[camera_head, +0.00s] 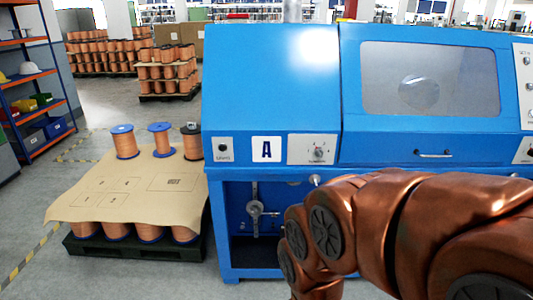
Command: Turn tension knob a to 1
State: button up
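My copper-coloured arm reaches in from the lower right and bends below the dial plate. The arm is in front of the machine's lower part. My gripper is not in view. Nothing covers the knob.
A white plate with a black button (223,148) is left of the label. The machine has a windowed cover with a handle (433,154). A pallet (85,246) with copper spools under cardboard stands left, with several spools on top. Shelves (40,85) stand farther left. Floor is free behind the pallet.

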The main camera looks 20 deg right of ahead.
aim_at(318, 151)
jog(key=u, duration=0.25)
jog(key=i, duration=1)
jog(key=z, duration=0.35)
